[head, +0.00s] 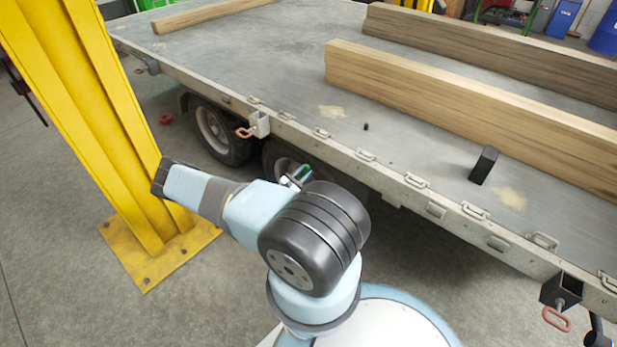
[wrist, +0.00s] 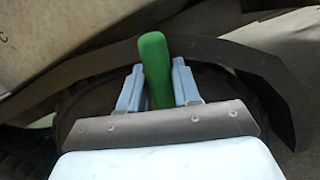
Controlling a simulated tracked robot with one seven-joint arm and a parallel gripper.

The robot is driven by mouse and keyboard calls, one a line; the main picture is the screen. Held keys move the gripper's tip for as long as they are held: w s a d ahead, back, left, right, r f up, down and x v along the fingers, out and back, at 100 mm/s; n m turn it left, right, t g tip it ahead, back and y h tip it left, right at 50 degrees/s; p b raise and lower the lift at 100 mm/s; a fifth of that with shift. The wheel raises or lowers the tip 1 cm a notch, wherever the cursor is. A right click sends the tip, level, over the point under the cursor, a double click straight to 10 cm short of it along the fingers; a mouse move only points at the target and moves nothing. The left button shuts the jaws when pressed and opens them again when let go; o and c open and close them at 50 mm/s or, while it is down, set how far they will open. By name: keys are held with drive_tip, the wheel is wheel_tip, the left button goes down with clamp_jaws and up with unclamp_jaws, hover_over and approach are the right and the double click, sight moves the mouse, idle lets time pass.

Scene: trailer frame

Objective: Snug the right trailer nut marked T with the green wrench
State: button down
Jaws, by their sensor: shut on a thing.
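My gripper (wrist: 157,85) is shut on the green wrench (wrist: 153,60); the two pale blue fingers stand on either side of its green handle. The wrench's working end is hidden in the wrist view. In the head view my gripper (head: 296,179) is partly hidden behind my arm, beside the trailer's side near the wheels, with a bit of green showing. The trailer (head: 240,65) has a dark bracket (head: 562,289) with a red ring at the far right of its side rail, and a pale bracket (head: 260,125) farther left. I cannot make out a nut or a T mark.
Wooden beams (head: 450,95) lie on the trailer bed, with a small black block (head: 484,165) near its edge. A yellow post (head: 85,110) on a floor plate stands at left. Tyres (head: 222,132) sit under the bed. The floor at lower left is clear.

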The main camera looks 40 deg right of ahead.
drive_tip(key=w+n+t, duration=0.1)
drive_tip(key=w+n, duration=0.3)
drive_tip(key=w, duration=0.3)
drive_tip(key=shift+a+r, duration=0.25)
drive_tip(key=shift+r, duration=0.15)
drive_tip(key=shift+s, duration=0.1)
drive_tip(key=shift+s+d+m, duration=0.1)
drive_tip(key=shift+s+m, duration=0.7)
drive_tip(key=shift+s, duration=0.85)
drive_tip(key=shift+s+d+f+m+g, duration=0.1)
drive_tip(key=shift+s+f+m+g, duration=0.15)
drive_tip(key=shift+s+m, duration=0.5)
drive_tip(key=shift+s+d+f+m+g, duration=0.1)
drive_tip(key=shift+s+m+g, duration=0.25)
drive_tip(key=shift+s, duration=0.75)
